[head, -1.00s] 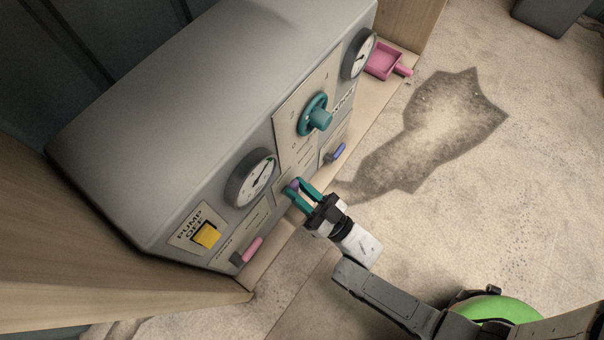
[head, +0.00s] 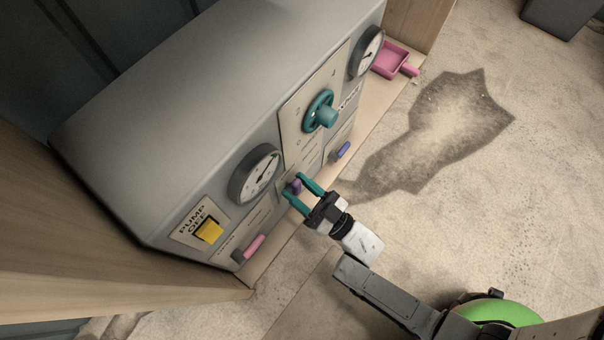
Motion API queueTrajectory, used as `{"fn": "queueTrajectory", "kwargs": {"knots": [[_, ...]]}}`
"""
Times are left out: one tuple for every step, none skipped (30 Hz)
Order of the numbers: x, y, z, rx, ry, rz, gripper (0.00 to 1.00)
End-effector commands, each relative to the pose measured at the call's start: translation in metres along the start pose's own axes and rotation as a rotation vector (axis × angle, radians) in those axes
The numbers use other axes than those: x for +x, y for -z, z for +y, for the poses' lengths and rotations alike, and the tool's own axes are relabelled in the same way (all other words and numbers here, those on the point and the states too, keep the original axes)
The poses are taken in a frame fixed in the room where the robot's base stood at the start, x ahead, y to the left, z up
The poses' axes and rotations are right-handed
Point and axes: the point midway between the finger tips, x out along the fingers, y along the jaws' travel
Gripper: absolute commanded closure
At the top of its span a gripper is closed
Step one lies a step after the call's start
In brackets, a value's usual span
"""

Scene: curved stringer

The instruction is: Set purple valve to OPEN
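The purple valve (head: 296,187) is a small handle low on the front of the grey control panel (head: 330,130), between the pink and blue handles. My gripper (head: 293,185), with teal fingers, reaches it from the lower right. The fingers are spread, one on each side of the purple handle, and look apart from it. The fingers partly cover the valve and its label, so I cannot read its setting.
A pink handle (head: 250,247) and a yellow button (head: 208,231) are to the left. A blue handle (head: 343,150), a teal handwheel (head: 322,115) and gauges (head: 257,175) are nearby. A pink dustpan (head: 390,60) lies at the panel's far end. Open floor (head: 450,215) is at right.

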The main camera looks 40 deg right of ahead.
Motion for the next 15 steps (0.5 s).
{"fn": "queueTrajectory", "kwargs": {"knots": [[-0.001, 0.0, 0.001, 0.0, -0.002, -0.002, 0.52], [-0.002, 0.0, 0.001, 0.0, -0.002, -0.002, 0.49], [-0.002, 0.0, 0.001, 0.001, -0.003, -0.002, 0.49], [-0.002, 0.0, 0.001, 0.001, -0.003, -0.002, 0.49], [-0.002, 0.0, 0.001, 0.001, -0.003, -0.002, 0.49], [-0.003, 0.0, 0.001, 0.001, -0.004, -0.002, 0.49], [-0.003, 0.0, 0.001, 0.001, -0.004, -0.002, 0.49], [-0.003, 0.0, 0.001, 0.001, -0.004, -0.002, 0.49], [-0.004, 0.0, 0.002, 0.001, -0.005, -0.002, 0.49], [-0.005, 0.0, 0.002, 0.001, -0.005, -0.003, 0.49], [-0.006, 0.0, 0.002, 0.001, -0.005, -0.003, 0.49], [-0.01, 0.0, 0.002, 0.002, -0.005, -0.004, 0.49], [-0.013, 0.0, 0.002, 0.002, -0.005, -0.005, 0.49], [-0.017, 0.0, 0.002, 0.002, -0.005, -0.005, 0.49], [-0.024, 0.0, 0.002, 0.002, -0.005, -0.007, 0.49]]}}
